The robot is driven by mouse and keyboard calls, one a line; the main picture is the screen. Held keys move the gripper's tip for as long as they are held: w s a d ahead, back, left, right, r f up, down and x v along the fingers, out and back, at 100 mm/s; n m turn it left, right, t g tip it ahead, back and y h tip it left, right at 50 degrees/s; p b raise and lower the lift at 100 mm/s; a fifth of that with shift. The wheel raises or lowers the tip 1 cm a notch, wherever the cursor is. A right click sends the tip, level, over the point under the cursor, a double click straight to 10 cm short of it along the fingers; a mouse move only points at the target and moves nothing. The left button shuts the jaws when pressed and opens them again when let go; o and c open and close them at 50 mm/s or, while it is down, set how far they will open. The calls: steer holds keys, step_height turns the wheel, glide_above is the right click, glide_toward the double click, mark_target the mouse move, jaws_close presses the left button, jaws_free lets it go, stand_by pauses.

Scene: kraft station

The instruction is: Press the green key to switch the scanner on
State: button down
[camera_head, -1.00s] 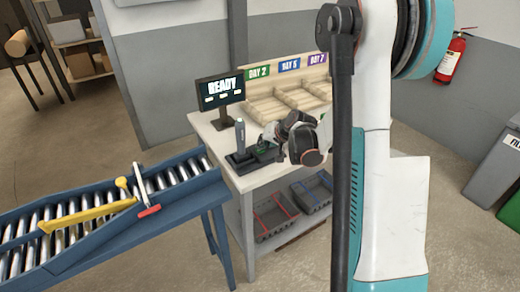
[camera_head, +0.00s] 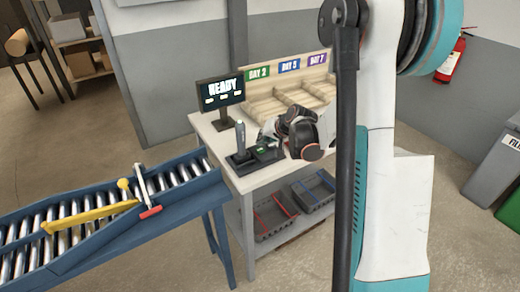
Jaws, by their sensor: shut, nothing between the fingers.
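The green key (camera_head: 261,149) shows as a small green patch on a dark box on the near corner of the table. A scanner (camera_head: 240,136) with a grey upright handle stands in a dark base just left of it. My gripper (camera_head: 265,136) is shut and empty, pointing left and down just behind and above the key. Its fingertips are small and dark here, and I cannot tell whether they touch the box. A monitor (camera_head: 220,93) behind the scanner reads "READY".
A wooden sorter (camera_head: 285,97) with day labels stands at the back of the table (camera_head: 222,147). A roller conveyor (camera_head: 110,240) with a yellow bar runs at the left. Grey bins (camera_head: 275,233) sit on the lower shelf.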

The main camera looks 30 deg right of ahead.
mark_target(262, 149)
steer(key=shift+r+p, duration=1.25)
steer(key=shift+r, duration=0.95)
